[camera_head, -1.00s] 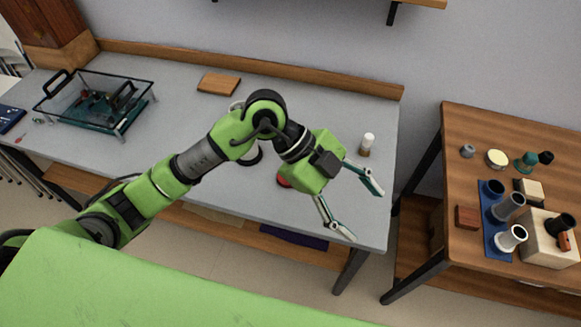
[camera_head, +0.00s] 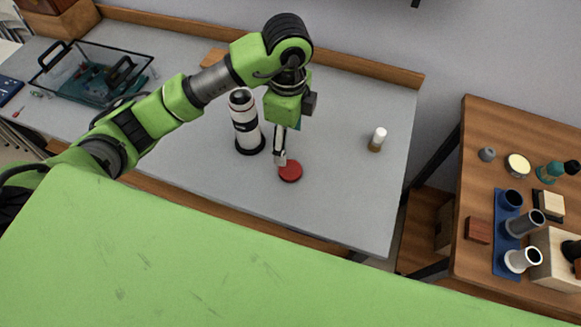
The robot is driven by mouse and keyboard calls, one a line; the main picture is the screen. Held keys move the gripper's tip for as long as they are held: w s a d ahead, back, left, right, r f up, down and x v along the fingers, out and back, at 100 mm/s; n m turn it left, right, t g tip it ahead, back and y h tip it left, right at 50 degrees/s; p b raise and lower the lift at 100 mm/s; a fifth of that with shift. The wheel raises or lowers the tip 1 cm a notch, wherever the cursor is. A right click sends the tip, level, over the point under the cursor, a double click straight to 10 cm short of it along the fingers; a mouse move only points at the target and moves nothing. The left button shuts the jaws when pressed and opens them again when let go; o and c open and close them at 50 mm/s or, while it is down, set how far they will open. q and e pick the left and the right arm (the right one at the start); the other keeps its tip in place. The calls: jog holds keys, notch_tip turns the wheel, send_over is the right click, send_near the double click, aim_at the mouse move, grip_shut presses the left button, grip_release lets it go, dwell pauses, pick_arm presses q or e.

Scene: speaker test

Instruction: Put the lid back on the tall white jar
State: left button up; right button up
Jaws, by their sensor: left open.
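The tall white jar (camera_head: 245,127) stands upright on the grey table, with black bands and a dark top. A round red lid (camera_head: 290,173) lies flat on the table to the right of the jar and nearer to me. My left gripper (camera_head: 280,157) is open and points down at the lid's far left edge. Its fingers show nearly edge-on, so I cannot tell whether they touch the lid. The gripper's body is just right of the jar. My right gripper is not in view.
A small white-topped container (camera_head: 378,138) stands right on the grey table (camera_head: 345,205). A wooden table (camera_head: 480,270) at the right holds several cylinders and blocks. The grey table's right front is clear.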

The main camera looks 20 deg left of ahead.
pick_arm(q)
send_over(290, 169)
jog(key=f, duration=0.7)
jog(key=shift+s+a+f+p, duration=0.1)
jog(key=shift+s+f+p, duration=0.05)
jog(key=shift+s+p, duration=0.15)
jog(key=shift+f, duration=0.45)
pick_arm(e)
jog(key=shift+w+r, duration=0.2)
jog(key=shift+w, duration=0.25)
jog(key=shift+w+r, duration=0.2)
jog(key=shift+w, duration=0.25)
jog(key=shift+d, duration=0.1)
pick_arm(q)
jog(key=f, duration=0.1)
jog(key=f+p, duration=0.1)
jog(key=f, duration=0.2)
jog(key=shift+w, duration=0.3)
jog(key=shift+f, duration=0.6)
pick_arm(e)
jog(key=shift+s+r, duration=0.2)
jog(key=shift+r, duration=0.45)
pick_arm(q)
jog(key=c, duration=0.8)
